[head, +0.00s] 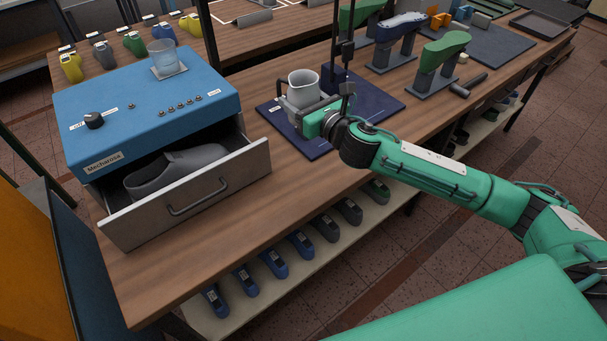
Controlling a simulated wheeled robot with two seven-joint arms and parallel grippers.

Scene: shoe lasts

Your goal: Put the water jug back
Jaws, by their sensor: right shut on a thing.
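The water jug (303,86) is a pale grey-white jug with an open top. It stands upright over the dark blue mat (316,147) on the workbench; I cannot tell whether its base touches the mat. My right gripper (303,106) is shut on the jug, with its fingers around the jug's lower body. The fingers and the wrist hide part of the jug's lower side. My left gripper is not in view.
A blue machine (150,95) stands left of the jug, its drawer (190,195) open with a grey shoe last (175,168) inside. A clear beaker (164,58) sits on top. A dark post (346,50) rises close behind the jug.

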